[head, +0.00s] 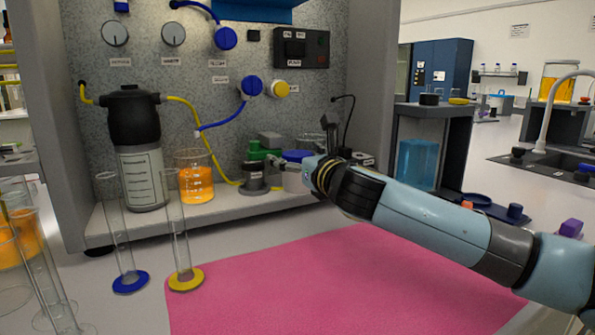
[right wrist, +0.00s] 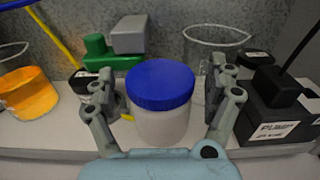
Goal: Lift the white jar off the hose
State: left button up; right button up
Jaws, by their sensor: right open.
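The white jar (right wrist: 160,124) with a blue lid (right wrist: 160,85) stands upright on the rig's shelf. In the head view the jar (head: 293,181) is partly hidden behind my right gripper (head: 303,163). In the right wrist view my right gripper (right wrist: 165,105) is open, with one finger on each side of the jar and small gaps showing. The yellow hose (head: 212,153) runs down from the rig panel to the shelf beside the jar. A short yellow piece of hose (right wrist: 127,117) shows at the jar's lower left; the contact under the jar is hidden. My left gripper is not in view.
A green-topped device (head: 257,165) stands just left of the jar, and an orange-filled beaker (head: 195,184) is further left. A black pump box (right wrist: 276,112) and a clear beaker (right wrist: 215,50) stand right of and behind the jar. The pink mat (head: 320,285) in front is clear.

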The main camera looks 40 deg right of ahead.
jog(key=c, duration=1.3)
